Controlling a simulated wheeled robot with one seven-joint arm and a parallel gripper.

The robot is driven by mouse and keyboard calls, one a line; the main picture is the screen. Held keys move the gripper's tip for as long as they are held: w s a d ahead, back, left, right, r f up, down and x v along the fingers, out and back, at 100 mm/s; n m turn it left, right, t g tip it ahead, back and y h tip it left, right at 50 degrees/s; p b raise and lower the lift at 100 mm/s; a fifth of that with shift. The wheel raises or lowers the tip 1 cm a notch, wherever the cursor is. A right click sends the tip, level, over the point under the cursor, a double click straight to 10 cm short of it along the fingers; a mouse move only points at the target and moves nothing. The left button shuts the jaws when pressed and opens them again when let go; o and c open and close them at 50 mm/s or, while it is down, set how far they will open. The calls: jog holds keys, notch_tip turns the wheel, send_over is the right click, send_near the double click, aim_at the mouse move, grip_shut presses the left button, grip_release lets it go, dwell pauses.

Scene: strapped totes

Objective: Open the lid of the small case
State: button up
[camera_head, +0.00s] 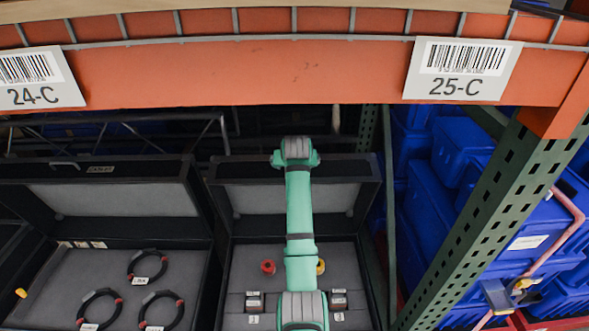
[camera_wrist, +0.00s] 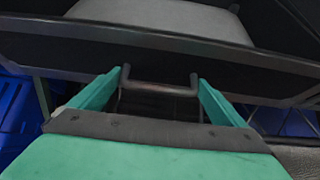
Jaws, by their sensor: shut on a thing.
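The small case (camera_head: 340,258) stands on the right of the shelf in the head view, dark outside and grey inside. Its lid (camera_head: 343,200) is raised at the back, with the grey lining facing me. My arm reaches over the middle of the case to the lid's upper edge. In the wrist view, my gripper (camera_wrist: 160,80) is shut on the lid's dark handle (camera_wrist: 160,90), one green finger at each end of it. In the head view, my wrist hides the handle and fingertips.
A wider open case (camera_head: 110,200) with several black rings stands close on the left. An orange shelf beam (camera_head: 250,75) crosses above. A green perforated post (camera_head: 480,215) and blue totes (camera_head: 440,215) are at right.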

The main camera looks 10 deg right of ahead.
jog(key=shift+w+d+r, duration=0.15)
jog(key=shift+w+r, duration=0.1)
jog(key=shift+w, duration=0.3)
jog(key=o, duration=1.2)
jog(key=shift+c, duration=0.2)
jog(key=v, duration=1)
jog(key=shift+s+r, duration=0.2)
jog(key=shift+s, duration=0.1)
jog(key=shift+f, duration=0.1)
